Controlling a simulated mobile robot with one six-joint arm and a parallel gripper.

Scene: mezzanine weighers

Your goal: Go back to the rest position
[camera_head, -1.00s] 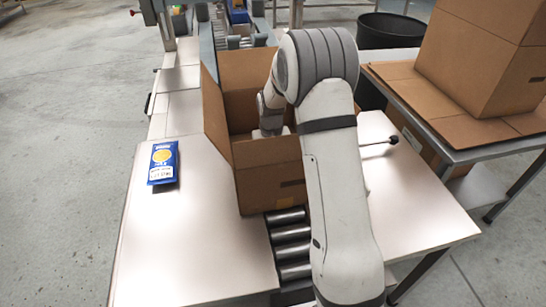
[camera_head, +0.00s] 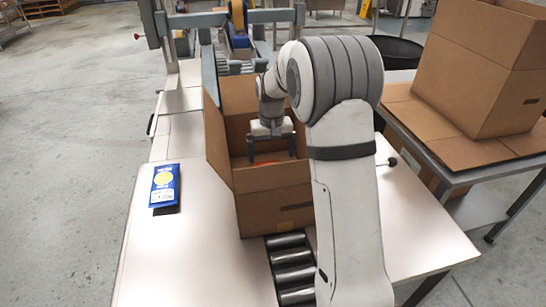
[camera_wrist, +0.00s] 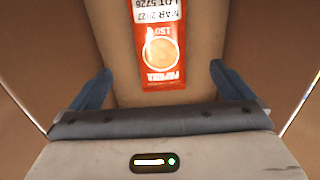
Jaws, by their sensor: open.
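My gripper (camera_head: 271,157) is open and empty above the inside of the open cardboard box (camera_head: 275,205) on the roller conveyor. In the wrist view its two fingers stand wide apart, with the gripper (camera_wrist: 160,88) at the box's inside. A red paprika packet (camera_wrist: 162,50) lies flat on the box floor, apart from the fingers. Only a sliver of the red packet (camera_head: 266,158) shows in the head view; the box wall and my gripper hide the rest.
A blue packet (camera_head: 165,187) lies on the white table (camera_head: 190,250) left of the box. A second cardboard box (camera_head: 470,85) stands on a side table at the right. A dark bin (camera_head: 398,50) is behind it. Rollers (camera_head: 291,268) run in front of the box.

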